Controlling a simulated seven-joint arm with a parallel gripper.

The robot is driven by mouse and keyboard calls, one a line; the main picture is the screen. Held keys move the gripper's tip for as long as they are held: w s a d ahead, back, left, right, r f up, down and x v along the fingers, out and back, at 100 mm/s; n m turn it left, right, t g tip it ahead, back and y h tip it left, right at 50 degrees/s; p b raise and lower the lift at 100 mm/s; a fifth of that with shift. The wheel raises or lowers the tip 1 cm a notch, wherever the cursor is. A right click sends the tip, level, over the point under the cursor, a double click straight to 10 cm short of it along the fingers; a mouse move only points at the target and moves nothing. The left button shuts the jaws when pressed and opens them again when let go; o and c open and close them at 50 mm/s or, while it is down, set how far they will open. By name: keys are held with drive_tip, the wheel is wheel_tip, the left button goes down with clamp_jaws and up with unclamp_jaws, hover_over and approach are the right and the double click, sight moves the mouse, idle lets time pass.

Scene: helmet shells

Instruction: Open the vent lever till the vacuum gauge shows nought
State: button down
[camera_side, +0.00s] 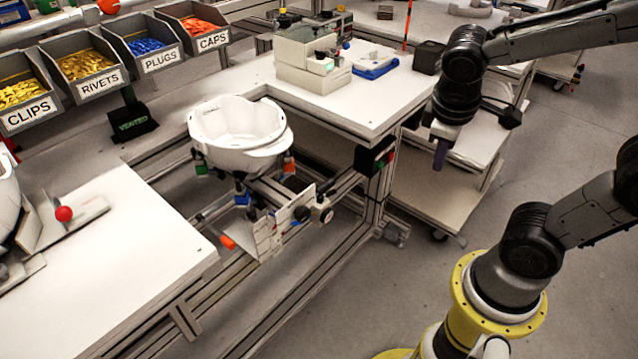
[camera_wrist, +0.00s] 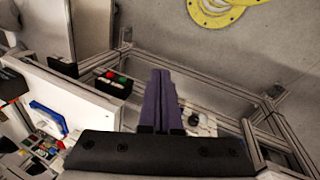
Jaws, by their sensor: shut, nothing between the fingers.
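My gripper (camera_side: 440,155) is shut and empty, pointing down in the air right of the work table and well apart from the fixture. Its dark purple fingers lie together in the wrist view (camera_wrist: 161,74). A white helmet shell (camera_side: 238,130) sits open side up on the metal fixture (camera_side: 268,238). An orange-tipped handle (camera_side: 228,242) sticks out at the fixture's lower left; I cannot tell whether it is the vent lever. Small round parts (camera_side: 326,216) sit at the fixture's right; I cannot make out a gauge reading. A small black sign (camera_side: 132,123) shows green letters, apparently "VENTED".
A black button box (camera_side: 375,157) with green and red buttons is on the frame between gripper and fixture; it also shows in the wrist view (camera_wrist: 114,83). A beige machine (camera_side: 313,70) and blue tray (camera_side: 374,66) stand behind. A red ball knob (camera_side: 63,213) is far left.

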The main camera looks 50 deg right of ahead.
sight(328, 194)
drive_tip(key=s+a+r+m+t+y, duration=0.1)
drive_tip(key=s+a+r+t+y, duration=0.1)
drive_tip(key=a+r+t+y, duration=0.1)
drive_tip(key=shift+s+a+r+m+t, duration=0.4)
drive_tip(key=shift+a+r+t, duration=0.25)
drive_tip(key=shift+a, duration=0.2)
drive_tip(key=c, duration=1.4)
unclamp_jaws()
drive_tip(key=shift+a+r+t, duration=0.15)
drive_tip(key=shift+a+t, duration=0.05)
drive_tip(key=shift+t, duration=0.05)
drive_tip(key=shift+o, duration=1.3)
drive_tip(key=shift+r, duration=0.3)
drive_tip(key=shift+o, duration=0.5)
wheel_tip(328, 194, up, 4)
drive_tip(key=shift+r, duration=0.15)
drive_tip(key=w+d+m+t, duration=0.1)
drive_tip(key=w+m+t, duration=0.5)
drive_tip(key=w+m, duration=0.8)
drive_tip(key=w+d+m+t+h, duration=0.3)
drive_tip(key=w+d+m+h, duration=0.2)
drive_tip(key=d+m, duration=0.45)
wheel_tip(328, 194, down, 42)
drive_tip(key=m, duration=0.1)
drive_tip(key=x, duration=1.4)
drive_tip(key=shift+a, duration=0.2)
drive_tip(key=shift+c, duration=0.3)
